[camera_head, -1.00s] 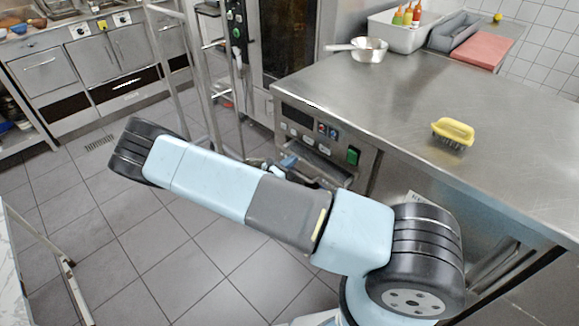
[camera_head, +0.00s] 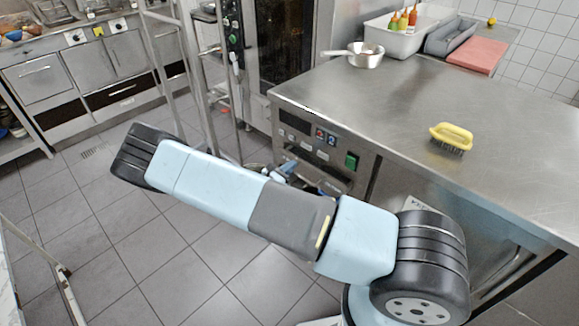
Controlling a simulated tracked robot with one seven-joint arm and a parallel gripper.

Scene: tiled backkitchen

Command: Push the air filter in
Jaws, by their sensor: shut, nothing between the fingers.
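The steel counter unit has a control panel (camera_head: 312,135) on its front with two small displays, several buttons and a green switch. A low slot-like front (camera_head: 322,168) sits under the panel, partly hidden behind my arm. It may be the air filter, and I cannot tell how far it stands out. My gripper (camera_head: 286,170) shows only in part as a small blue and dark shape behind my arm, in front of the unit below the panel. It is shut with nothing held. I cannot tell whether it touches the unit.
On the steel counter (camera_head: 400,105) are a yellow brush (camera_head: 452,134), a saucepan (camera_head: 366,56), a white tub with bottles (camera_head: 403,38) and a red board (camera_head: 477,55). A metal rack (camera_head: 170,80) stands left of the unit. The tiled floor at left is mostly clear.

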